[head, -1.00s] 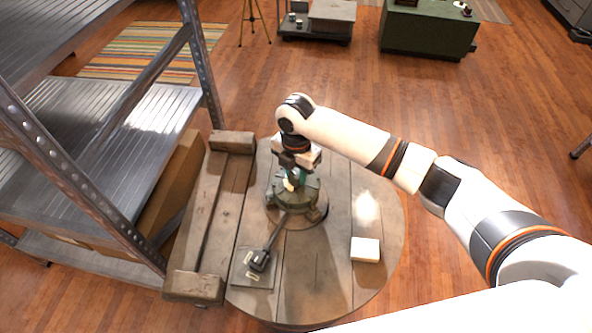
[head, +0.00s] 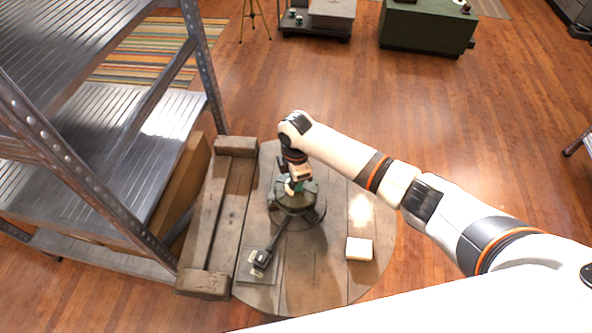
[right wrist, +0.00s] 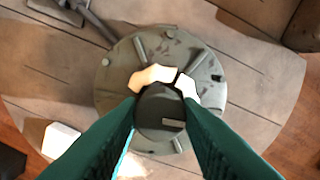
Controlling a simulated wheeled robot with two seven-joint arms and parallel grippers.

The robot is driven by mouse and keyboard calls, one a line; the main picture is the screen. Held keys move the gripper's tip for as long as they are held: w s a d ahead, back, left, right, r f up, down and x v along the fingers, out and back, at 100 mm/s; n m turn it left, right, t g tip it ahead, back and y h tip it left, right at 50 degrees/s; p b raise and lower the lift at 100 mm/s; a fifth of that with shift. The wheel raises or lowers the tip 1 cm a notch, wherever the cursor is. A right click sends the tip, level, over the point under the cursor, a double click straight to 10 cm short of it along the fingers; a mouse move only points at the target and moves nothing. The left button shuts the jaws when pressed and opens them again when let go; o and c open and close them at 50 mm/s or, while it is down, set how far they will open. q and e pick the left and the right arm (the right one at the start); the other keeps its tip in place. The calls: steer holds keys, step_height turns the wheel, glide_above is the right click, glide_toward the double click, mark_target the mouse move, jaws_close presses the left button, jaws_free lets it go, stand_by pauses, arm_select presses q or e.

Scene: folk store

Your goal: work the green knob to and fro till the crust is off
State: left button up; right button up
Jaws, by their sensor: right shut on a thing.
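A round grey-green device (head: 306,208) with lugs around its rim stands on the round wooden table (head: 345,215). Its knob (right wrist: 160,112) looks dark in the right wrist view and has a pale mark on top. Pale crust pieces lie against the knob's far side, one at the left (right wrist: 152,77) and one at the right (right wrist: 186,85), with a narrow gap between them. My right gripper (right wrist: 161,104) points down from above, its teal fingers shut on the knob from both sides. The fingers hide part of the knob. My left gripper is not in view.
A white block (head: 359,248) sits at the front right. A wooden frame (head: 205,240) and a metal shelf (head: 150,150) stand close on the left.

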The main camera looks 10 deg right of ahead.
steer(key=m+p, duration=0.2)
steer(key=m, duration=0.1)
steer(key=shift+r+m+p, duration=0.25)
steer(key=shift+m+p, duration=0.15)
steer(key=m+p, duration=0.2)
steer(key=m, duration=0.1)
steer(key=shift+m, duration=0.3)
steer(key=m+p, duration=0.2)
steer(key=m, duration=0.1)
steer(key=shift+f+m, duration=0.1)
steer(key=shift+m, duration=0.2)
steer(key=shift+m+p, duration=0.6)
steer(key=shift+m, duration=0.8)
steer(key=shift+w, duration=0.1)
steer(key=o, duration=1)
steer(key=shift+f, duration=0.1)
step_height(320, 180, up, 12)
steer(key=shift+r+b, duration=0.1)
steer(key=shift+b, duration=0.3)
